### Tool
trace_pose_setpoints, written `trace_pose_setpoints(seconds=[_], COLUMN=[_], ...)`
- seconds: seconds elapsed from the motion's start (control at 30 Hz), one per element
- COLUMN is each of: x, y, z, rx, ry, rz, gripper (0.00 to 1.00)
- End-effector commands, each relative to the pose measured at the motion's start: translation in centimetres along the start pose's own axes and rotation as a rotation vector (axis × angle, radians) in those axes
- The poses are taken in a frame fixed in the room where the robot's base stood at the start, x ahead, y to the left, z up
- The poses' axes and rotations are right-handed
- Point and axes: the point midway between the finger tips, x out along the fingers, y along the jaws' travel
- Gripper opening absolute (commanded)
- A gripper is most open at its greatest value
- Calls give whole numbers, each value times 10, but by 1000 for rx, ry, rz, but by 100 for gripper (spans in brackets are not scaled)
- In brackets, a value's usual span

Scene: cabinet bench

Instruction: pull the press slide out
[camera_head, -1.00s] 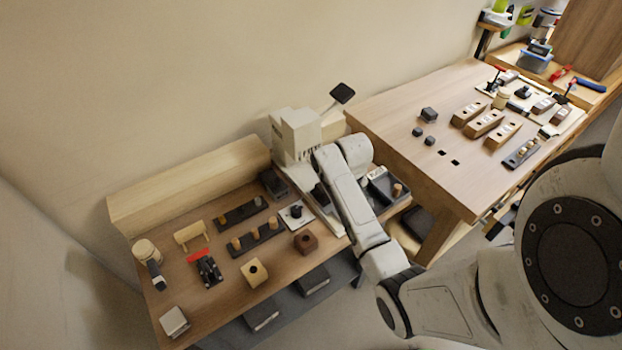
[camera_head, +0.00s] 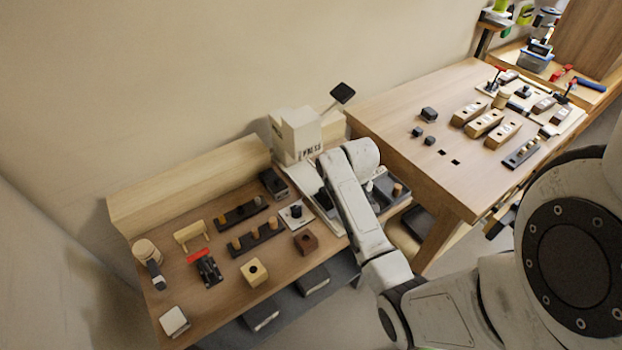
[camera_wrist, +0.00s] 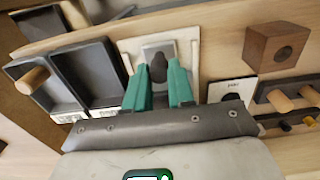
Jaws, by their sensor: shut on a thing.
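The press (camera_head: 300,135) is a white block-shaped machine with a dark lever at the back of the low bench. Its pale base plate (camera_head: 306,178) runs forward under my arm. In the wrist view the slide (camera_wrist: 174,50) is a light grey plate on the white base plate (camera_wrist: 193,38). A dark knob (camera_wrist: 157,66) stands on the slide. My gripper (camera_wrist: 158,82) has green fingers on either side of the knob and is shut on it. My arm hides most of the slide in the head view.
A dark two-part tray (camera_wrist: 90,72) lies beside the base plate. A brown holed block (camera_head: 305,242), a small plate with a black knob (camera_head: 296,213) and peg racks (camera_head: 257,238) stand near it. A higher wooden table (camera_head: 400,105) adjoins on the right.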

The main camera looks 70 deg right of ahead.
Motion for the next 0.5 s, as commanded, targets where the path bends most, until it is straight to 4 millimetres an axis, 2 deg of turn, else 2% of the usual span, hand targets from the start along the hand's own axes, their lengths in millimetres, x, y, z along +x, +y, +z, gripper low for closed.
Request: trace_pose_setpoints(seconds=[0.03, 0.07, 0.3, 0.5], x=[-1, -1, 0, 0], y=[0, 0, 0, 0], z=[1, 1, 1, 1], rx=[1, 1, 1, 1], ry=[-4, -4, -3, -3], rz=[0, 0, 0, 0], gripper=[6, 24, 47, 47])
